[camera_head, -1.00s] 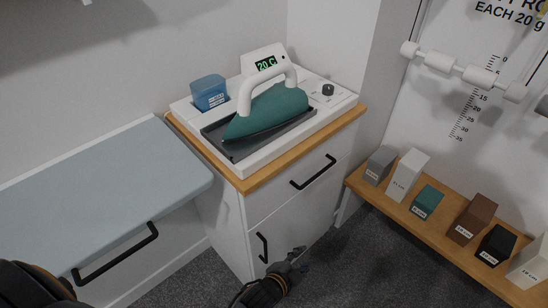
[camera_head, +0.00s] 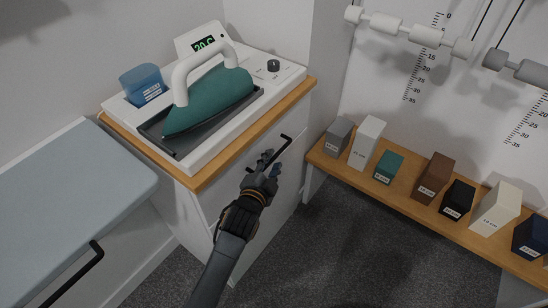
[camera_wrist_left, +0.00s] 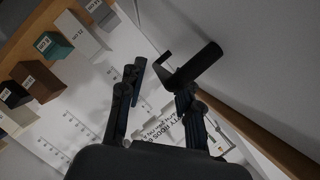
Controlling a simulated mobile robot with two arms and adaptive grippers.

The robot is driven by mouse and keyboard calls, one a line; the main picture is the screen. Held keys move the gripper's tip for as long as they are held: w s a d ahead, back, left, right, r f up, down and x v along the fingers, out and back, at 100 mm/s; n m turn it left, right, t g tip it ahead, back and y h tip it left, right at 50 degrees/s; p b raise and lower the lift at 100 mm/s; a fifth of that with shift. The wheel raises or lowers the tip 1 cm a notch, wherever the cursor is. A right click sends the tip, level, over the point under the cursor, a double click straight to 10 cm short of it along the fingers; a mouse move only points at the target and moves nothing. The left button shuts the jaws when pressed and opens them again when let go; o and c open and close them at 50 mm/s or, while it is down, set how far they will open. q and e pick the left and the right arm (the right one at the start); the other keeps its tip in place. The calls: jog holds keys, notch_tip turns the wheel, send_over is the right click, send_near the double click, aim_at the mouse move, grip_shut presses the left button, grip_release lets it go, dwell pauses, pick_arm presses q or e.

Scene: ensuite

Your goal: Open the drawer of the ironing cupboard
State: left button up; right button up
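The white ironing cupboard (camera_head: 208,200) has a wooden top with a white tray and a teal iron on it. Its upper drawer front (camera_head: 236,160) looks flush with the cupboard. The black drawer handle (camera_head: 285,144) is partly hidden behind my left gripper (camera_head: 266,162). In the left wrist view, the handle (camera_wrist_left: 197,64) lies just beyond the fingertips, closer to the right finger. My left gripper (camera_wrist_left: 158,82) has its fingers apart with nothing held between them. I cannot tell whether a finger touches the handle. My right gripper is not in view.
A low wooden shelf (camera_head: 400,203) with several labelled blocks stands to the right. A grey-blue padded bench (camera_head: 70,200) with a black handle (camera_head: 72,275) is on the left. Carpeted floor (camera_head: 340,260) is open in between.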

pick_arm(q)
jog(key=shift+x, duration=1.45)
grip_shut()
